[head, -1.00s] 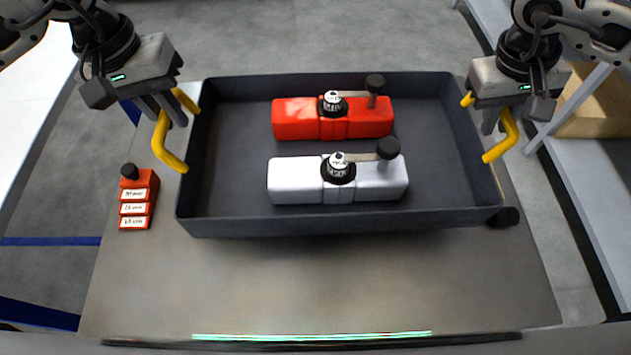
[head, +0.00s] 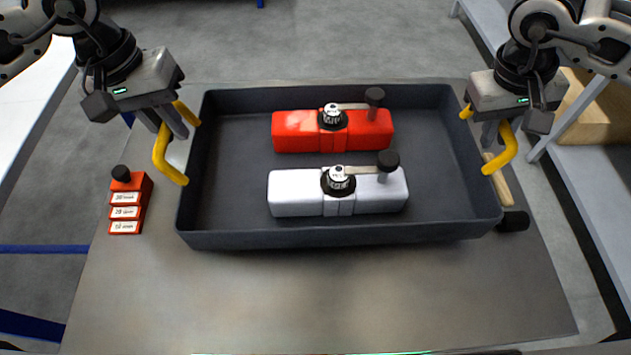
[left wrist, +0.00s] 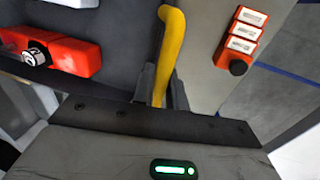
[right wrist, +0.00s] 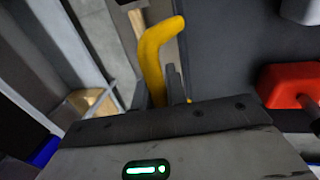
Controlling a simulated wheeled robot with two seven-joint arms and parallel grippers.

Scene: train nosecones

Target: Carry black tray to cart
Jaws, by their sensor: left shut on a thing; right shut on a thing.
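The black tray (head: 240,150) has a yellow handle at each short end. It holds a red box-shaped part (head: 300,132) at the back and a white one (head: 295,193) in front, each with a round dial and a black-knobbed lever. My left gripper (head: 176,128) is shut on the left yellow handle (head: 165,165); the left wrist view shows this handle (left wrist: 170,50) between the fingers. My right gripper (head: 492,132) is shut on the right yellow handle (head: 505,150), also seen between the fingers in the right wrist view (right wrist: 152,60). The tray looks level over the grey table; I cannot tell the gap beneath it.
The grey table top (head: 330,300) is bare in front of the tray. A red block with white labels and a black knob (head: 127,205) stands left of it. A black-ended tool (head: 513,220) lies at right. A shelf with a cardboard box (head: 590,115) stands beyond the right edge.

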